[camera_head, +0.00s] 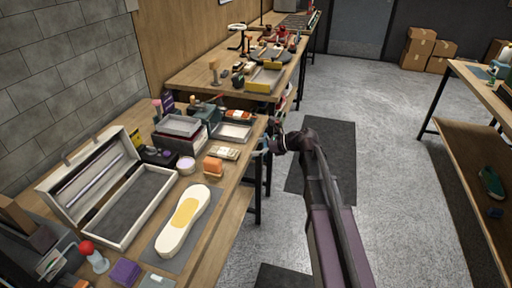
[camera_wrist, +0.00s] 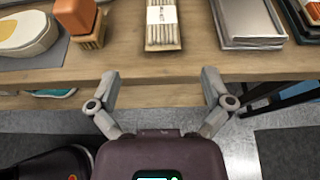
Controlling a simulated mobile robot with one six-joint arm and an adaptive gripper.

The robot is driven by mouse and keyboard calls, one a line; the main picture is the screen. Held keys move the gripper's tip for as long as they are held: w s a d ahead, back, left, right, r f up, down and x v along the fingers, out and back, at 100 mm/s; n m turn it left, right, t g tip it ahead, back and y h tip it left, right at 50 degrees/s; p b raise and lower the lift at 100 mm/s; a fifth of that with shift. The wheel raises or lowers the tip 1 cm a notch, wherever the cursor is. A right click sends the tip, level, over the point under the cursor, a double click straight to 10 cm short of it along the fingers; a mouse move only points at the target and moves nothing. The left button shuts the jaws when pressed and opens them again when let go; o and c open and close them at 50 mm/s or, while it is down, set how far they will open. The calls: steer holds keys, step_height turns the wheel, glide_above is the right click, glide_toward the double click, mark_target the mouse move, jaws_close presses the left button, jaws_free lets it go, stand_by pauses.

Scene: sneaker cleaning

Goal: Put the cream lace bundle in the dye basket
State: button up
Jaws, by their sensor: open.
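The cream lace bundle (camera_head: 223,153) lies on the near workbench with a white paper band around it. In the wrist view the bundle (camera_wrist: 163,38) is straight ahead, beyond the fingertips. My gripper (camera_wrist: 161,84) is open and empty at the bench's front edge, apart from the bundle. In the head view my gripper (camera_head: 274,138) is beside the bench's right edge. I cannot tell for sure which container is the dye basket. A shallow grey tray (camera_head: 233,132) is just behind the bundle, and another grey tray (camera_head: 180,125) is raised on a dark box.
An orange block on a brush (camera_head: 212,167) stands close to the bundle, with a cream sole (camera_head: 184,220) nearer. A long open case (camera_head: 113,210) fills the bench's left side. A cup with a purple top (camera_head: 187,164) stands behind the brush.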

steer(key=shift+s, duration=0.1)
stand_by(0.3)
steer(key=s+d+f+n+g+h, duration=0.1)
steer(key=s+d+f+n+h, duration=0.2)
steer(key=s+n, duration=0.4)
steer(key=s+d+f+n+g+h, duration=0.2)
steer(key=s+d+f+n+h, duration=0.2)
steer(key=s+n, duration=0.3)
steer(key=s+d+f+n+g+h, duration=0.1)
steer(key=s+d+f+n+h, duration=0.3)
steer(key=s+n, duration=0.3)
steer(key=shift+s+d+f+n+g+h, duration=0.3)
steer(key=shift+d+n+h, duration=0.2)
steer(key=shift+d+h, duration=0.25)
steer(key=shift+a, duration=0.1)
